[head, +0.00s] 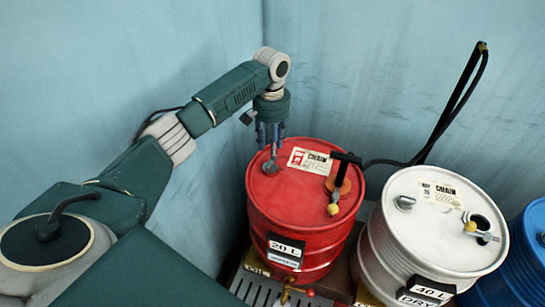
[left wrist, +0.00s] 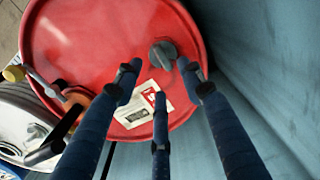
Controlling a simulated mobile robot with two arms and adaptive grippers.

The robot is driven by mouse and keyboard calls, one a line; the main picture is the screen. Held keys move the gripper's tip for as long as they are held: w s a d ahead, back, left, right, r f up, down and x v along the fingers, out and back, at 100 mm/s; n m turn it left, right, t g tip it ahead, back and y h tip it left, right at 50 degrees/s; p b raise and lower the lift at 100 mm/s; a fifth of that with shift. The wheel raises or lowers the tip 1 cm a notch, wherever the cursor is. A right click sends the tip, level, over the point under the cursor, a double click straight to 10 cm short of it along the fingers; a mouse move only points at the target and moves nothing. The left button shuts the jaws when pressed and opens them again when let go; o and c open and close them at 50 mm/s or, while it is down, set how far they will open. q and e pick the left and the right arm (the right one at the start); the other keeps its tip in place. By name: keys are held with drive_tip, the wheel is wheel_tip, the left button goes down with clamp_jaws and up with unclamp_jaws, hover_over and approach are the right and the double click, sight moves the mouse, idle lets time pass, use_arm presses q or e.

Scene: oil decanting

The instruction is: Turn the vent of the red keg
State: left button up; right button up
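The red keg (head: 300,215) stands upright in the corner, with a "20 L" plate on its side. Its grey vent knob (head: 270,168) is on the lid near the left rim. It also shows in the left wrist view as a dark grey knob (left wrist: 163,55) near the lid's edge. My left gripper (head: 270,147) points down just above the vent. In the left wrist view its fingers (left wrist: 160,78) are spread, with nothing between the tips, and the knob shows just beyond them. Whether a finger touches the knob is unclear. My right gripper is not in view.
A black T-handle (head: 346,157) on an orange base and a yellow-ended fitting (head: 333,209) rise from the red lid's right side. A white keg (head: 420,235) and a blue keg (head: 530,265) stand to the right. A black hose (head: 455,110) runs behind. Walls (head: 340,60) close the corner.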

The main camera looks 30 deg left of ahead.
sight(272, 162)
use_arm(q)
wheel_tip(272, 162, down, 5)
drive_tip(key=shift+r+p, duration=0.1)
drive_tip(key=shift+p, duration=0.3)
wheel_tip(272, 162, down, 2)
drive_tip(key=shift+f, duration=0.1)
drive_tip(key=shift+w, duration=0.1)
clamp_jaws()
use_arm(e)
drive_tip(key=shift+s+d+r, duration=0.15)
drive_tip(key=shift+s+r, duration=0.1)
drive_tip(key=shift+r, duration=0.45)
